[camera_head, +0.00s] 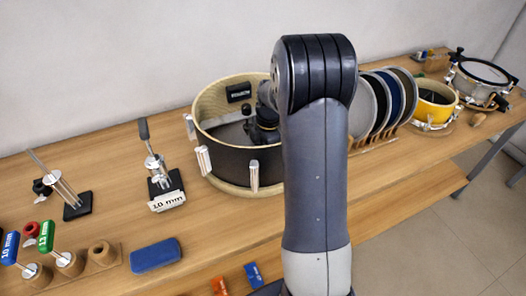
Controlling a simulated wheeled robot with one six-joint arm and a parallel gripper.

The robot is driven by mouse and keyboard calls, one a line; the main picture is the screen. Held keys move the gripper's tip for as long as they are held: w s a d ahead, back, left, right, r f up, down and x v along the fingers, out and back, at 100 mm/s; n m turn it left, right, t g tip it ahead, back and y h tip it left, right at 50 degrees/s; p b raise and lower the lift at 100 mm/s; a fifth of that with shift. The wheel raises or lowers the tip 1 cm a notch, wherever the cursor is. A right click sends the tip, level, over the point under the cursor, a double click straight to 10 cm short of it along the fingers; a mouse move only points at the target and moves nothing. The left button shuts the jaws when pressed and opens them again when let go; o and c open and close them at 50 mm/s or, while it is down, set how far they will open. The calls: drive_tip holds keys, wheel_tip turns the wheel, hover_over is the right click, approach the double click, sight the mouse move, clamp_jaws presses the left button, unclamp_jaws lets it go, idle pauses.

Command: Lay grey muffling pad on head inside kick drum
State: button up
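The kick drum (235,162) is an open shell with a black outside, a pale wood rim and silver lugs, standing mid-bench. Its inside shows pale wood walls with a black label and a dark grey surface (228,134) at the bottom; I cannot tell whether this is the head or a pad. My gripper (262,136) reaches down inside the drum, right of its middle, mostly hidden behind my arm. Its fingertips are not clear, so I cannot tell what it holds. A grey disc (362,108) stands at the left of a rack; I cannot tell whether it is the muffling pad.
The wooden rack (382,138) holds several upright discs, including a blue one (386,97). A yellow drum (434,110) and another drum (480,80) stand farther right. Clamp stands, a blue case (155,256) and coloured-handled tools are at left. My arm blocks the drum's right side.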

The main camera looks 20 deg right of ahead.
drive_tip(key=o, duration=1.1)
drive_tip(key=shift+c, duration=0.2)
wheel_tip(320, 180, up, 11)
drive_tip(key=d, duration=0.1)
drive_tip(key=shift+d+f, duration=0.15)
drive_tip(key=shift+f, duration=0.1)
drive_tip(key=f, duration=0.6)
drive_tip(key=a+f, duration=0.1)
drive_tip(key=f, duration=0.3)
drive_tip(key=shift+a, duration=0.1)
drive_tip(key=shift+r+p, duration=0.2)
drive_tip(key=shift+p, duration=0.25)
drive_tip(key=shift+r+p, duration=1.3)
drive_tip(key=shift+r, duration=0.55)
drive_tip(key=shift+f, duration=0.15)
